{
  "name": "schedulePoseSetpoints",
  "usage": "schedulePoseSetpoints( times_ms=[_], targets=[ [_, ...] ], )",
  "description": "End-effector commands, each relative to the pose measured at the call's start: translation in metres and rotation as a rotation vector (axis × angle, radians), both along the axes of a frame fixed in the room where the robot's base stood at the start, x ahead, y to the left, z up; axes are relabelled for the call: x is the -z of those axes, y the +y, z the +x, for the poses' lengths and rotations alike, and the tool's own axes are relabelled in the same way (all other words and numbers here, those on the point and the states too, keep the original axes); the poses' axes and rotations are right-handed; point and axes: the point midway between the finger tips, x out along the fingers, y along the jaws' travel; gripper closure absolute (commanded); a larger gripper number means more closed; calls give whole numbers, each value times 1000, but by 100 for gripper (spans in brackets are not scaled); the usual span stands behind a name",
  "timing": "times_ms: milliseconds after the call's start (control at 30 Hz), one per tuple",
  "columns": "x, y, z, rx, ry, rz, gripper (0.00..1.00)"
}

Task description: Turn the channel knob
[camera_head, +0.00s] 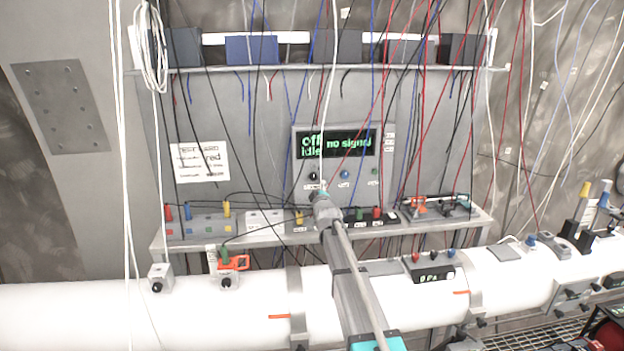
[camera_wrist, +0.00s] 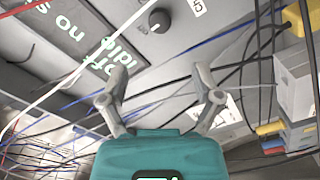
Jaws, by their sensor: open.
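The channel knob is a small black round knob (camera_head: 312,176) low on the left of the grey display panel (camera_head: 300,150). In the wrist view the knob (camera_wrist: 159,20) is at the top centre, beside a partly cut label beginning "CH". The panel's screen (camera_head: 340,142) shows green text reading "Off", "idle" and "no signal". My gripper (camera_wrist: 162,84) is open and empty, its two fingers spread below the knob in the wrist view and apart from it. In the head view my gripper (camera_head: 320,190) is just below the knob, its fingers hard to make out.
Many loose cables hang across the panel, and a white one (camera_wrist: 100,62) crosses near my gripper. A shelf (camera_head: 200,240) with coloured switches runs below the panel. A thick white pipe (camera_head: 80,310) runs along the front. A blue knob (camera_head: 344,174) is right of the black one.

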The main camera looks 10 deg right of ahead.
Motion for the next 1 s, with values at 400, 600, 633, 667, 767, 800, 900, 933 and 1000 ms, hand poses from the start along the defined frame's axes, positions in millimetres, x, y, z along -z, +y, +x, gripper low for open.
schedulePoseSetpoints(
  times_ms=[400, 600, 633, 667, 767, 800, 900, 933, 1000],
  targets=[
    [0, 1, 66, -1, 0, 1, 18],
    [0, 1, 94, -1, 0, 0, 18],
    [0, 1, 98, -1, 0, 0, 18],
    [0, 1, 101, -1, 0, 0, 18],
    [0, 1, 110, -1, 0, 0, 18],
    [0, 1, 112, -1, 0, 0, 18],
    [0, 2, 117, -1, 0, 0, 18],
    [0, 2, 117, -1, 0, 0, 18],
    [0, 2, 118, -1, 0, 0, 18]
  ],
)
